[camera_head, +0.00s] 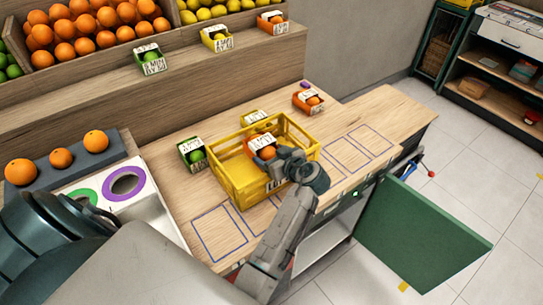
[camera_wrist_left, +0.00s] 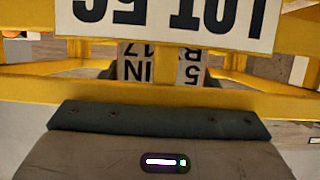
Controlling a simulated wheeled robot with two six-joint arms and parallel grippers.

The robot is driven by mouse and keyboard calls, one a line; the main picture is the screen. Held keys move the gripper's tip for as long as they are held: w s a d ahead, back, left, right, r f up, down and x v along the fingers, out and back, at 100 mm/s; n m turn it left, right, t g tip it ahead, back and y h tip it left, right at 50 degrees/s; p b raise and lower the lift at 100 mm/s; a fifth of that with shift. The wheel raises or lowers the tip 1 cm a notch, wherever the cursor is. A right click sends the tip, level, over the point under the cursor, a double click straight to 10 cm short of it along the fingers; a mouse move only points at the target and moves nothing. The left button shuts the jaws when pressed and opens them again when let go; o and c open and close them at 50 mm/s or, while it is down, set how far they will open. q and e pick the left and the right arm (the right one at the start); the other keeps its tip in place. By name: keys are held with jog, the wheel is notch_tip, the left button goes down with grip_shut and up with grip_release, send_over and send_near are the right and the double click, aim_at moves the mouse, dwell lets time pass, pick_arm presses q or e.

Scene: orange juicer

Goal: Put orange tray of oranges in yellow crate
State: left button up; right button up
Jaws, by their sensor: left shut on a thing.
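The yellow crate (camera_head: 232,183) stands on the wooden counter in the head view, with a white label on its front side. The orange tray (camera_head: 257,141) with oranges and a white label is at the crate's opening, within its outline. My left gripper (camera_head: 279,154) reaches over the crate's right front rim and is shut on the orange tray; its fingertips are partly hidden. Whether the tray touches the crate floor cannot be told. In the left wrist view, yellow crate bars (camera_wrist_left: 160,92) and an upside-down label (camera_wrist_left: 170,20) fill the upper part. My right gripper is not in view.
A green tray (camera_head: 191,153) stands left of the crate, a yellow tray (camera_head: 253,117) behind it. Another orange tray (camera_head: 308,100) stands at the counter's back right. Blue outlined spaces (camera_head: 219,232) on the counter are clear. A green door (camera_head: 420,232) hangs open at the right.

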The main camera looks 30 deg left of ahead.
pick_arm(q)
jog(key=shift+s+d+f, duration=0.15)
jog(key=shift+f, duration=0.2)
